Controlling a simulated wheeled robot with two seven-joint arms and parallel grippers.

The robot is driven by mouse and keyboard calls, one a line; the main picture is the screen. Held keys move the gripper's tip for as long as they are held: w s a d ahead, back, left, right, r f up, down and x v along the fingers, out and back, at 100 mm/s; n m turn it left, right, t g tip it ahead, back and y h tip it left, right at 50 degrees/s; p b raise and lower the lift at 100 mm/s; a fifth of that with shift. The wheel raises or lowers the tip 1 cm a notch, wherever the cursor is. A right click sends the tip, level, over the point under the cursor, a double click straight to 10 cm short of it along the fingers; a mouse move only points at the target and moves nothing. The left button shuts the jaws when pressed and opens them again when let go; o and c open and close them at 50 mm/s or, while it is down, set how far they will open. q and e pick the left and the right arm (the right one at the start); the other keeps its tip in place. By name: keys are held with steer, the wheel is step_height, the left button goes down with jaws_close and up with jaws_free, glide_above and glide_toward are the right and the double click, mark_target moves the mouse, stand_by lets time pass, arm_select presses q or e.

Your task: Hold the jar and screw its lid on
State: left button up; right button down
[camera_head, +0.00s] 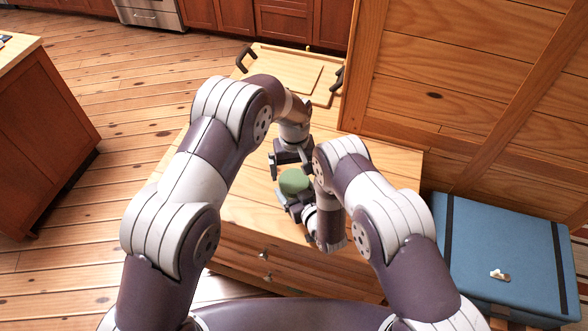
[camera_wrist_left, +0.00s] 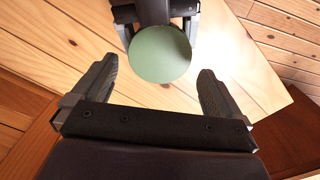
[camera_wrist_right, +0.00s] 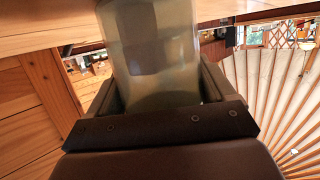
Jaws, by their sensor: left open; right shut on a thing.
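The jar (camera_wrist_right: 152,50) is translucent and greenish grey; it stands between the fingers of my right gripper (camera_wrist_right: 155,85), which is shut on it. A round, flat green lid (camera_head: 293,182) shows from above at the jar's place. It also shows in the left wrist view (camera_wrist_left: 160,54), with my right gripper's fingers on either side. The lid hides the jar there, so I cannot tell how firmly it sits. My left gripper (camera_head: 290,166) is open and empty, just beyond and above the lid, its fingers apart from it.
The wooden table (camera_head: 250,205) has bare room left of the grippers. A wooden board or tray (camera_head: 285,75) with dark handles lies at its far end. A wooden panel wall (camera_head: 440,90) rises on the right, with a blue chest (camera_head: 510,250) below it.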

mark_target(294, 180)
arm_select(q)
step_height(294, 180, up, 4)
steer(key=shift+f+m, duration=0.1)
steer(key=shift+m, duration=0.5)
steer(key=shift+f, duration=0.15)
step_height(294, 180, down, 8)
steer(key=shift+r, duration=0.1)
